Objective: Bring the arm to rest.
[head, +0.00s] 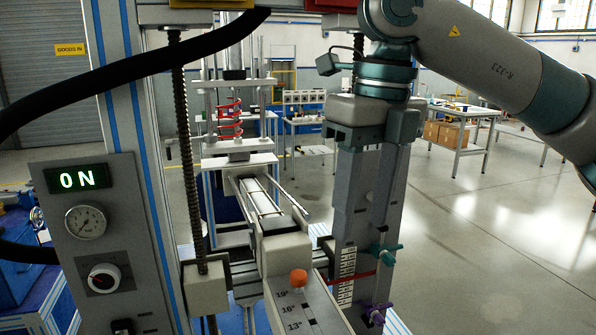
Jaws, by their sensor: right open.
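My right arm (500,75) comes in from the upper right. My right gripper (368,138) points down in the upper middle, open. It appears in front of or over the top of a grey upright (353,190); I cannot tell whether it touches it. No held object shows between its fingers. Lower on the upright are a teal clamp handle (386,252), a red band and a purple knob (376,313). My left gripper is not in view.
A control panel (100,270) at left has a lit ON display (76,180), a gauge and a dial. A black cable (130,68) crosses the upper left. Threaded rods (188,160) stand near the machine. Open floor (490,240) lies at right, with workbenches behind.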

